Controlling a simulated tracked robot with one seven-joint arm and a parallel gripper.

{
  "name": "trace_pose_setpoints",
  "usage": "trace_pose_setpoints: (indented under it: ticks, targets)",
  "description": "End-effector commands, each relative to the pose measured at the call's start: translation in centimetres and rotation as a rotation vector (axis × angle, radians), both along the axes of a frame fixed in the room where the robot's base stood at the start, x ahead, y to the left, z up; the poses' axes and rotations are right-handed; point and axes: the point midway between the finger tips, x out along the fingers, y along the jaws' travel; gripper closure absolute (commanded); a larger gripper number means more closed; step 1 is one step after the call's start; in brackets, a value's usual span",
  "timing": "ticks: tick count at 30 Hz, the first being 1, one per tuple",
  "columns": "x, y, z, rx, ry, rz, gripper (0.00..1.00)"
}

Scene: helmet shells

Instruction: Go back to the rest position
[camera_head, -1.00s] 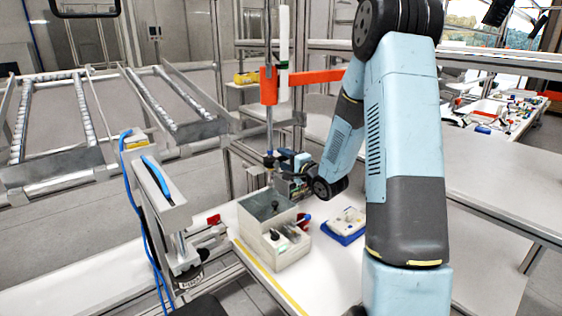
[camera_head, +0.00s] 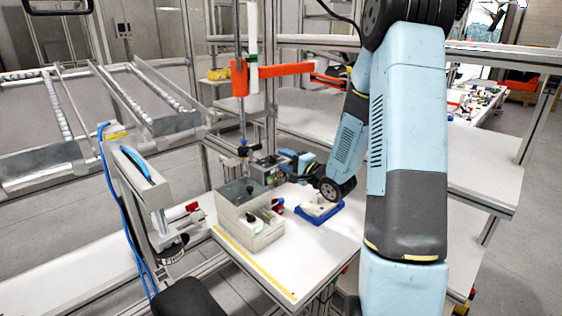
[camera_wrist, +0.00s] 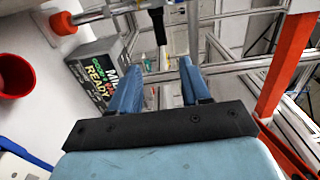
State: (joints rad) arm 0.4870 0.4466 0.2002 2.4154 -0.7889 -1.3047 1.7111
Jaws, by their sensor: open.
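My gripper (camera_wrist: 158,88) shows its two blue fingers spread apart in the wrist view, with nothing held between them. A grey device with "READY" lettering (camera_wrist: 92,72) is left of the fingers in the wrist view. No helmet shell can be made out.
A blue tray (camera_head: 318,216) lies just below my wrist on the table. An orange arm (camera_head: 285,69) on a post stands behind. A clamp-like fixture with a blue handle (camera_head: 135,165) stands left. Roller racks (camera_head: 130,95) are further left. A red cup (camera_wrist: 14,76) shows in the wrist view.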

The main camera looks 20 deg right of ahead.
Motion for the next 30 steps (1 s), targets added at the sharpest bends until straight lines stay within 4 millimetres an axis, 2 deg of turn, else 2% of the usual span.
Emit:
trace_pose_setpoints:
  ticks: [14,23,30]
  targets:
    - [0.1,0.9,0.4,-0.049,0.002,0.001,0.53]
    - [-0.3,0.6,3.6,-0.448,0.05,-0.094,0.53]
    - [-2.6,-0.3,6.8,-0.768,0.124,-0.155,0.53]
